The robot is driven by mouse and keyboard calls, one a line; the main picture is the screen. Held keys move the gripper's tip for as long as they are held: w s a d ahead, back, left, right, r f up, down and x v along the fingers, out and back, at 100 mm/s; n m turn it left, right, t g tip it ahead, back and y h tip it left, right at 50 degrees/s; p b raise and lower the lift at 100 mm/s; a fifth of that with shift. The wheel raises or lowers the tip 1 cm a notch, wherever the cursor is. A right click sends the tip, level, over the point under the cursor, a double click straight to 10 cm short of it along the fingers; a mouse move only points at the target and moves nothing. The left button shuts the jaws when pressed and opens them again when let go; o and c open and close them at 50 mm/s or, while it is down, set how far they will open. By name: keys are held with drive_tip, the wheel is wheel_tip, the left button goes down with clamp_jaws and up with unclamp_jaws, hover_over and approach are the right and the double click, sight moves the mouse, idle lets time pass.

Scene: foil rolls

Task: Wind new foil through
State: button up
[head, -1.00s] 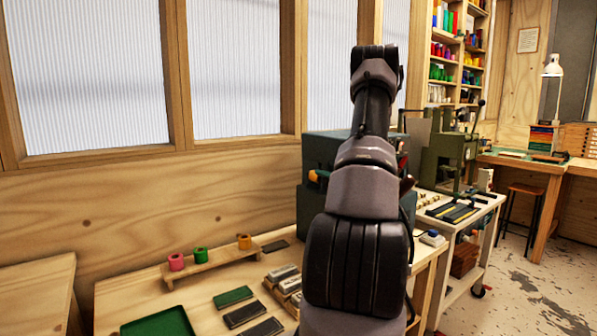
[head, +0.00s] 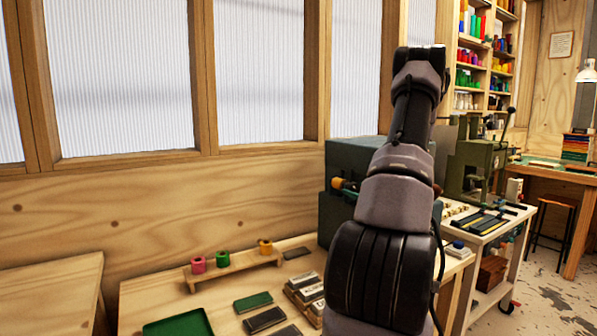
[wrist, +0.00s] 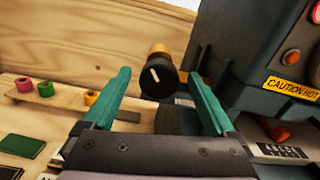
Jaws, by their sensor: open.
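My gripper (wrist: 161,74) is open and empty, its two teal fingers spread in the wrist view. Between and beyond the fingertips shows a black knob (wrist: 154,84) with a white mark and an orange-brown cylinder (wrist: 158,50) behind it. I cannot tell how far off they are. The dark green machine (wrist: 262,60) with a "CAUTION HOT" label is at the right; it also stands behind my arm in the head view (head: 352,150). Pink (head: 198,264), green (head: 222,258) and orange (head: 265,247) foil rolls stand on a low wooden rack. My gripper's fingers are hidden in the head view.
A green tray (head: 180,325) and several dark blocks (head: 262,319) lie on the wooden bench. A white cart (head: 490,237) with tools stands right of the bench. The wall and windows close off the back. Bare bench shows between the rack and the tray.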

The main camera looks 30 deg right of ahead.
drive_tip(key=s, duration=0.6)
drive_tip(key=a+r+n+g+y, duration=0.3)
drive_tip(key=a+n, duration=0.1)
drive_tip(key=a, duration=0.4)
drive_tip(key=a+r+n+g+y, duration=0.3)
drive_tip(key=a+r+n, duration=0.1)
drive_tip(key=a, duration=0.5)
drive_tip(key=a+r+n+g+y, duration=0.2)
drive_tip(key=a+r+n+y, duration=0.1)
drive_tip(key=a, duration=0.6)
drive_tip(key=shift+a+r+n+g, duration=0.2)
drive_tip(key=shift+r+n+g, duration=0.25)
drive_tip(key=shift+n, duration=0.65)
drive_tip(key=shift+c, duration=0.3)
